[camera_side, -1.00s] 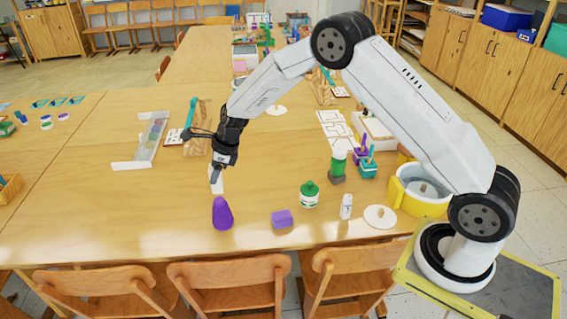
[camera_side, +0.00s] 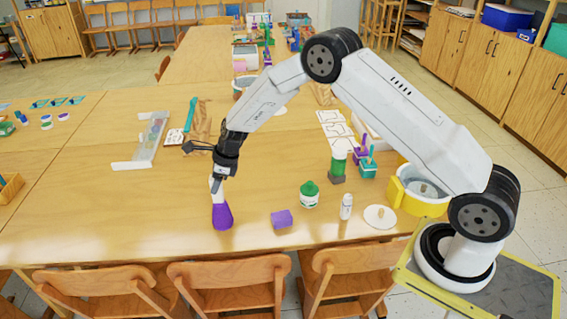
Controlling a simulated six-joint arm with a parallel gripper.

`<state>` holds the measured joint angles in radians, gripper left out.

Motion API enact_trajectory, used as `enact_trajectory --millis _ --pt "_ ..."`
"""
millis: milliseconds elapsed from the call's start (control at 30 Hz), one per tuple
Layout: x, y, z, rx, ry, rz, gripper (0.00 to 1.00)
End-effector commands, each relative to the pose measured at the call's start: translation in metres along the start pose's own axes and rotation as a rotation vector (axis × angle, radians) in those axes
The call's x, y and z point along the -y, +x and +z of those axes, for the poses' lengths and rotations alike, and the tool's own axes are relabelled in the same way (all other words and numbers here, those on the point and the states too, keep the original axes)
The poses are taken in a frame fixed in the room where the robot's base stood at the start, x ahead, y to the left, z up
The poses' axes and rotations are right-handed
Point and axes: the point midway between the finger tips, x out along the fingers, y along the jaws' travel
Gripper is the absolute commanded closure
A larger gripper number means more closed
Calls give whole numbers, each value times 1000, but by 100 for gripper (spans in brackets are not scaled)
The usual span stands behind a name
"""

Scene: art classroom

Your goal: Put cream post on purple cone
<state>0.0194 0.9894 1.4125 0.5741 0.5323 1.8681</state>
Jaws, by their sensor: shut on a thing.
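The purple cone (camera_side: 222,217) stands upright on the table near its front edge, left of centre. My gripper (camera_side: 216,184) points down directly above the cone and is shut on the cream post (camera_side: 218,198). Only a short pale part of the post shows below the fingers, in front of the cone's tip. The cone's tip is hidden by the post. I cannot tell whether the post touches the cone or is just in front of or above it.
To the right stand a purple block (camera_side: 281,218), a green-and-white jar (camera_side: 309,195), a small white bottle (camera_side: 346,206) and a white knobbed disc (camera_side: 380,217). A clear-fronted rack (camera_side: 150,140) lies at the left. The table left of the cone is clear.

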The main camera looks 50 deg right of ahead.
Motion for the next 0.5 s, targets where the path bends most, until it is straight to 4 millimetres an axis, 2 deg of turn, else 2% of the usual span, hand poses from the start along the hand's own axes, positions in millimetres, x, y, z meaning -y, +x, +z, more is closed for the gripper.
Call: enact_trajectory --millis 33,100,133,500 --pt "0 0 0 0 0 0 47" --pt "0 0 0 0 0 0 25" --pt "0 0 0 0 0 0 18" --pt "0 -1 0 0 -1 0 18"
